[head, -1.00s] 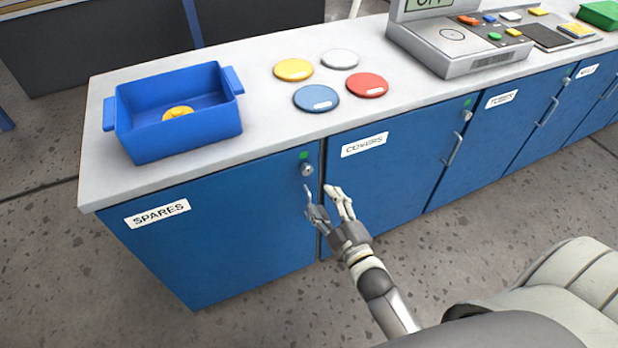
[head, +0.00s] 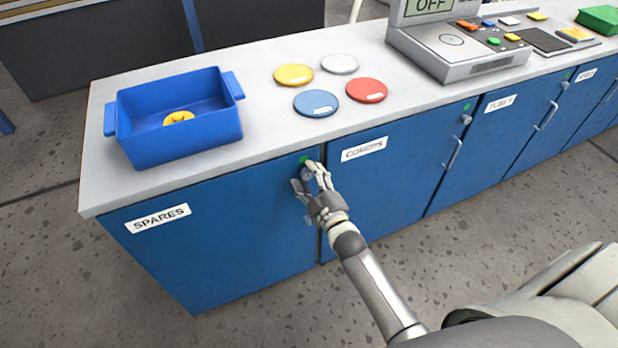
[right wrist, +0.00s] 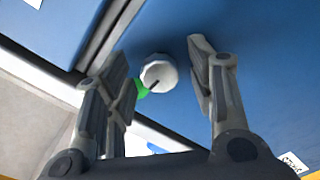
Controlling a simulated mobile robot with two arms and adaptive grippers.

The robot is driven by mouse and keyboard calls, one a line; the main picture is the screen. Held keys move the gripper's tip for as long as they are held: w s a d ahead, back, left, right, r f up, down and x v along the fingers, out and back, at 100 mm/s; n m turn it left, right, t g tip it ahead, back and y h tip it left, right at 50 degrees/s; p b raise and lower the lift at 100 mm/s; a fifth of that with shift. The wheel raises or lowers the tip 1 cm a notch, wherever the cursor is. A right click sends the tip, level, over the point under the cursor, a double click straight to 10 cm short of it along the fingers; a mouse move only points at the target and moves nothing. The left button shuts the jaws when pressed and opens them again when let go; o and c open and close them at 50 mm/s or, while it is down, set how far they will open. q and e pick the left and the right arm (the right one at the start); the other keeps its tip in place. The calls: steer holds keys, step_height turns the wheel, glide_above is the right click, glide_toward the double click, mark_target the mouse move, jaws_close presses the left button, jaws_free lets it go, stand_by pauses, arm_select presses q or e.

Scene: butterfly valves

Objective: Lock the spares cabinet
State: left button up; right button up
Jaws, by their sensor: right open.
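The spares cabinet (head: 215,235) is the blue cabinet at the left end of the counter, with a white SPARES label (head: 158,218). Its door looks shut. Its round, light grey lock knob (right wrist: 158,72) shows in the right wrist view with a dark slot or mark on its face. A green dot (right wrist: 139,89) sits beside the knob, partly hidden by a finger in that view. My right gripper (head: 305,175) is open at the knob; in the wrist view its fingers (right wrist: 160,62) stand on either side. I cannot tell whether they touch it. My left gripper is out of view.
The counter above holds a blue bin (head: 180,140) with a yellow part, and several coloured discs (head: 316,103). The covers cabinet (head: 385,195) adjoins on the right, with its own knob and handle. A grey device (head: 460,45) stands farther right.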

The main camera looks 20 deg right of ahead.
steer(key=c, duration=1.1)
steer(key=shift+o, duration=0.2)
steer(key=shift+m, duration=0.3)
steer(key=m+p, duration=0.1)
steer(key=m, duration=0.2)
steer(key=shift+m, duration=0.3)
steer(key=m+p, duration=0.1)
steer(key=m, duration=0.8)
steer(key=shift+p, duration=0.3)
steer(key=shift+m, duration=2.3)
